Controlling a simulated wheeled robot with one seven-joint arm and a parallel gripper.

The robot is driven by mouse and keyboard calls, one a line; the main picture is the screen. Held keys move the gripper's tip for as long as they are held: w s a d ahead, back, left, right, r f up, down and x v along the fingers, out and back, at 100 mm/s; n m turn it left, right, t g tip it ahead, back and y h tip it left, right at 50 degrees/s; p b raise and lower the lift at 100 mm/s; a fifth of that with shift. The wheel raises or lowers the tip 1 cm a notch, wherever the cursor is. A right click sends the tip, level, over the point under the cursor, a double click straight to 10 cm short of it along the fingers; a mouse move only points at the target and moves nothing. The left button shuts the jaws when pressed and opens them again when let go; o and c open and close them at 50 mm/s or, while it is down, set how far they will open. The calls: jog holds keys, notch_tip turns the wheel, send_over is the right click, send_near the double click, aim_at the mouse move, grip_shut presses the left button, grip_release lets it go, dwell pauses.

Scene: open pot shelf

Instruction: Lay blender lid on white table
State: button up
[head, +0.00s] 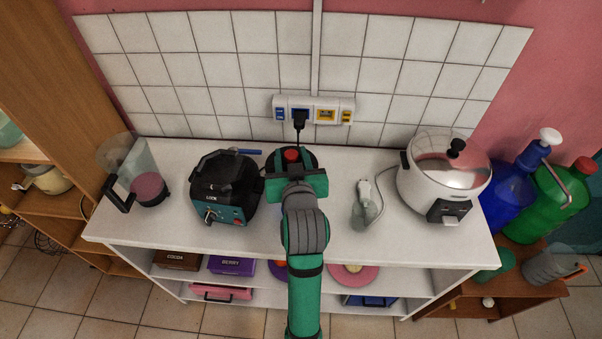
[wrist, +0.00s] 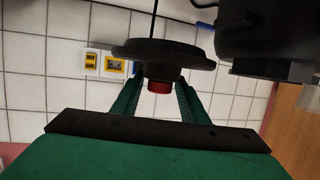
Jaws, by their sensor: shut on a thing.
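The blender lid (head: 306,158), a black disc with a red knob, is at the middle of the white table (head: 370,235), partly hidden by my gripper (head: 292,170). In the wrist view the lid (wrist: 165,50) shows edge-on, with its red knob between the green fingers of my gripper (wrist: 158,88). My gripper is shut on the knob. What is directly under the lid is hidden by my gripper and arm, so I cannot tell whether it touches anything.
A dark cooker (head: 222,190) stands close left of my gripper, and a clear jug (head: 140,158) farther left. A small whitish appliance (head: 366,205) with a cord and a white rice cooker (head: 444,180) stand right. A power strip (head: 340,112) is on the wall. Bare tabletop shows along the front.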

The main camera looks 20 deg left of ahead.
jog(key=w+d+f, duration=0.1)
jog(key=w+f, duration=0.2)
jog(key=w, duration=0.1)
jog(key=w+d+f, duration=0.1)
jog(key=w+f, duration=0.1)
jog(key=w, duration=0.2)
jog(key=w+d+f, duration=0.2)
jog(key=w+f, duration=0.1)
jog(key=w, duration=0.1)
jog(key=shift+d+f, duration=0.1)
jog(key=shift+f, duration=0.2)
jog(key=shift+w+f, duration=0.25)
jog(key=shift+f, duration=0.1)
jog(key=shift+w+f, duration=0.15)
jog(key=shift+f, duration=1.6)
jog(key=shift+w+d+f, duration=0.1)
jog(key=o, duration=1.4)
